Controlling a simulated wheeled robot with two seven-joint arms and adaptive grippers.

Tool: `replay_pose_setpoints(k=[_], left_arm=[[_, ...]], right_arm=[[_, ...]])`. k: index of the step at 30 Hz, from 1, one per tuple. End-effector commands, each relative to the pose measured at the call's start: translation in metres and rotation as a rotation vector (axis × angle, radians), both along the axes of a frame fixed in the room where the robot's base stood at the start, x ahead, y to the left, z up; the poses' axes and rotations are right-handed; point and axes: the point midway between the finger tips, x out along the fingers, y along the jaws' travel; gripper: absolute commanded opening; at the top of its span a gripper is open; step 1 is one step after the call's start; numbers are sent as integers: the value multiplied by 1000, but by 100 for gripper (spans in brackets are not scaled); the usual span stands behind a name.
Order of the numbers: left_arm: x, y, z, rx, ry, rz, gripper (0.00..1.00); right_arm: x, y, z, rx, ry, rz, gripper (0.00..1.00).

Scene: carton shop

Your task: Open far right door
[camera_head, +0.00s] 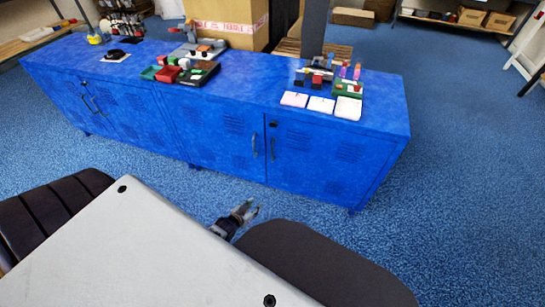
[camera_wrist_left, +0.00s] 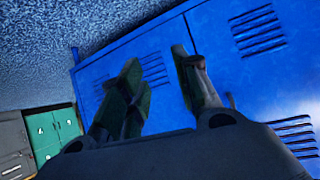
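The far right door (camera_head: 325,160) belongs to a long blue metal cabinet and looks closed in the head view. Its slim vertical handle (camera_head: 272,148) is near its left edge, beside the handle (camera_head: 254,147) of the door to its left. My left gripper (camera_head: 249,210) is in front of the cabinet, below these handles in the picture and apart from them. In the left wrist view its two fingers (camera_wrist_left: 158,62) are spread with nothing between them, facing blue louvred door panels (camera_wrist_left: 250,75). My right gripper is not in view.
The cabinet top (camera_head: 240,82) carries white cards (camera_head: 321,104), coloured trays (camera_head: 198,74) and small bottles. A large carton (camera_head: 228,22) stands behind it. Blue carpet (camera_head: 445,190) is open in front and to the right of the cabinet. Green lockers (camera_wrist_left: 58,128) show in the wrist view.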

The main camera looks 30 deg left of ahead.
Motion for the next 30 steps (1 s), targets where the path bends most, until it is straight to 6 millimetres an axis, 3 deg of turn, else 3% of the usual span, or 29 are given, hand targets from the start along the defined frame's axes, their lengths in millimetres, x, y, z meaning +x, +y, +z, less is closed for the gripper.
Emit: replay_pose_setpoints(k=[15,30], left_arm=[[61,23,65,-24,-321,22,32],[87,35,133,-42,-578,26,32]], right_arm=[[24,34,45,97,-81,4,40],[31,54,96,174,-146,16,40]])
